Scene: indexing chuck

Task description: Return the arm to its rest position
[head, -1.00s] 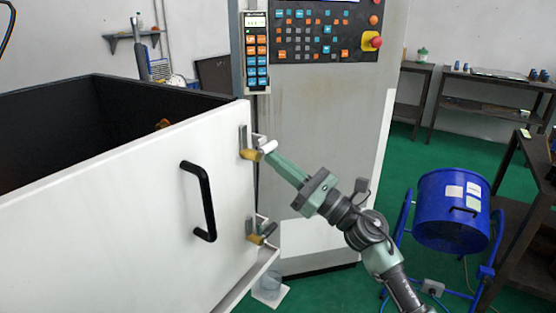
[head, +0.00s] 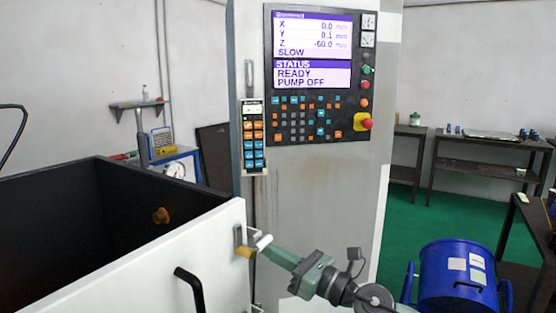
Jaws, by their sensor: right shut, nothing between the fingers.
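My right gripper (head: 270,252) reaches in from the lower right, its narrow green fingers shut and empty. Its tip is close beside the upper latch (head: 241,241) of the white door, which has a white lever (head: 263,242) and a brass-coloured part. I cannot tell whether the tip touches the lever. My left gripper is not in view.
The white machine door (head: 130,275) has a black handle (head: 190,287). A control panel (head: 320,115) reads READY and PUMP OFF, with a keypad pendant (head: 253,136) beside it. A blue drum (head: 440,275) stands at right. Green floor (head: 405,232) is clear behind it.

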